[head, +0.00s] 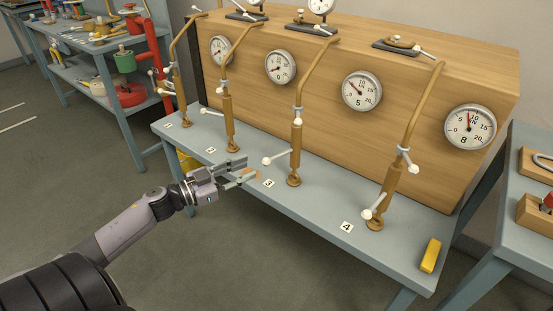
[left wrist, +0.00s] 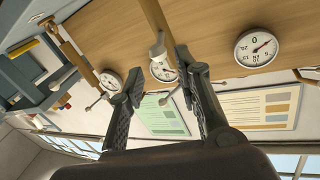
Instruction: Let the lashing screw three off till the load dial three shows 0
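Lashing screw three (head: 296,150) is a brass rod with white-knobbed levers, standing upright behind the label 3. Load dial three (head: 362,91) is a white round dial on the wooden box; its needle points up and left, but its exact reading is too small to tell. My left gripper (head: 250,168) is open and empty, left of screw three, its fingers pointing towards the screw's lower lever knob (head: 266,161). In the left wrist view, screw three (left wrist: 154,18) shows beyond the parted fingers, and dial three (left wrist: 163,70) is partly hidden. My right gripper is out of view.
Screws two (head: 228,115) and four (head: 386,190) stand on either side of screw three. A yellow block (head: 430,256) lies at the right end of the blue-grey bench (head: 310,218). Other benches stand at far left and right. The floor in front is clear.

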